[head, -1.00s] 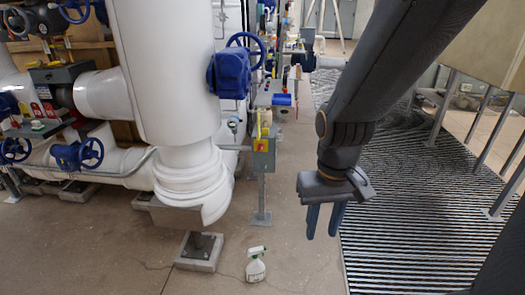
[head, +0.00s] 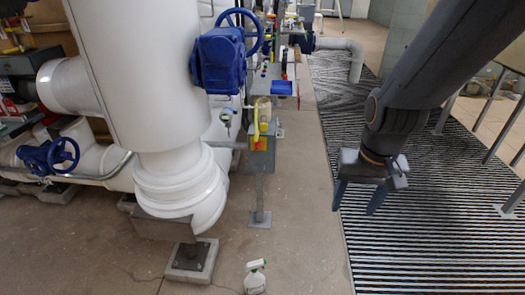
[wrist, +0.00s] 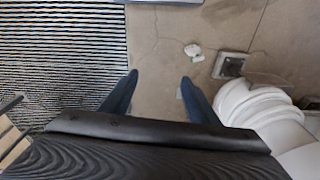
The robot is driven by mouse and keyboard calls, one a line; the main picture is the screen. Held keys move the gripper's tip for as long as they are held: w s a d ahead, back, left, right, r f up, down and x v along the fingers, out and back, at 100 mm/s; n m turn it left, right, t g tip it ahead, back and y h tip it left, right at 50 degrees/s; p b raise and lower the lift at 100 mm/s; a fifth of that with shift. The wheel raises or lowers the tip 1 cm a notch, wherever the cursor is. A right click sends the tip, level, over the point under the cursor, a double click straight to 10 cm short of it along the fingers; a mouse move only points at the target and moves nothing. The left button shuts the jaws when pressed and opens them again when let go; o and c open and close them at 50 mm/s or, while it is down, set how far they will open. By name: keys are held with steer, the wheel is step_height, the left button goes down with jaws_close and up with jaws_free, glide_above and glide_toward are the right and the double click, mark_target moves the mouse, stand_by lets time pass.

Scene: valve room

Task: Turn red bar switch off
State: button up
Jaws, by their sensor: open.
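A small red switch on a yellow plate (head: 260,143) is on a grey box (head: 261,158) on a post, in the middle of the head view. The switch is small and partly hard to make out, so I cannot tell its bar's angle. My gripper (head: 356,205) hangs to the right of the box and nearer to me, fingers pointing down, apart from it. It is open and empty. In the wrist view, my gripper (wrist: 160,78) shows both blue fingers spread over bare floor. The switch does not show there.
A thick white pipe (head: 150,80) with a blue valve (head: 222,58) stands left of the box. A white spray bottle (head: 255,279) stands on the floor in front. A striped floor grating (head: 430,210) lies on the right. Concrete floor (head: 300,210) between is clear.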

steer(key=w+a+f+m+t+b, duration=0.25)
steer(key=w+f+b, duration=0.2)
steer(key=w, duration=0.45)
steer(key=w+a+f+m+t+b, duration=0.2)
steer(key=w+f+m+b, duration=0.15)
steer(key=w+f, duration=0.45)
steer(key=m+t+y+b, duration=0.5)
steer(key=m+t+b, duration=1.05)
steer(key=b, duration=1.05)
glide_toward(258, 147)
steer(key=w, duration=0.2)
steer(key=shift+m+g, duration=0.4)
steer(key=shift+m, duration=0.05)
steer(key=shift+b+x, duration=0.95)
steer(key=shift+x, duration=2.4)
steer(key=shift+a+r, duration=0.1)
steer(key=shift+r, duration=0.05)
steer(key=c, duration=1.1)
steer(key=shift+o, duration=0.3)
